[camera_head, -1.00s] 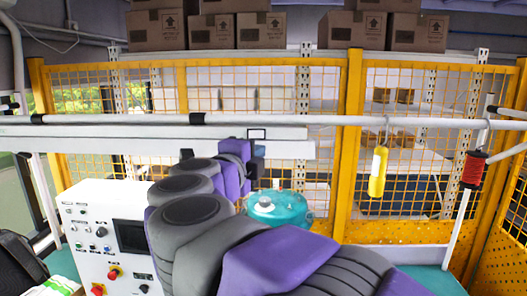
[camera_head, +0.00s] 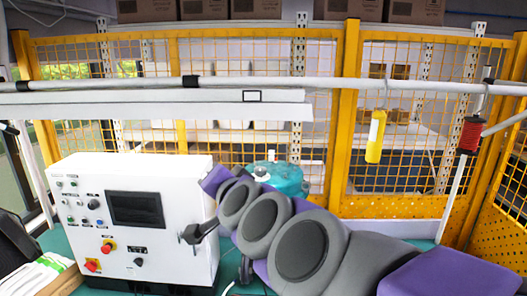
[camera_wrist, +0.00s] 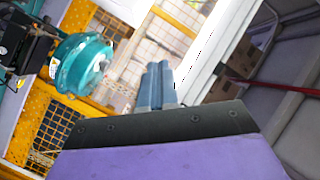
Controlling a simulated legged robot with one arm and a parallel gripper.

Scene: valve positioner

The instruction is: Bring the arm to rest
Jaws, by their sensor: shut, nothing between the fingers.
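My arm (camera_head: 305,245) reaches in from the lower right, folded low over the teal bench, with its purple wrist end (camera_head: 213,180) by the top right corner of the white control box. My gripper's fingers are hidden in the head view. In the wrist view my gripper (camera_wrist: 158,68) shows two blue-grey fingers pressed together with nothing between them. They are in free air, pointing toward the yellow mesh fence. The teal round valve actuator (camera_head: 282,178) stands behind my arm, partly covered by it. It also shows left of the fingers in the wrist view (camera_wrist: 82,63).
The white control box (camera_head: 130,215) with a dark screen, knobs and red buttons stands on the left, close to my arm. A black handle (camera_head: 200,232) sticks out at its right side.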

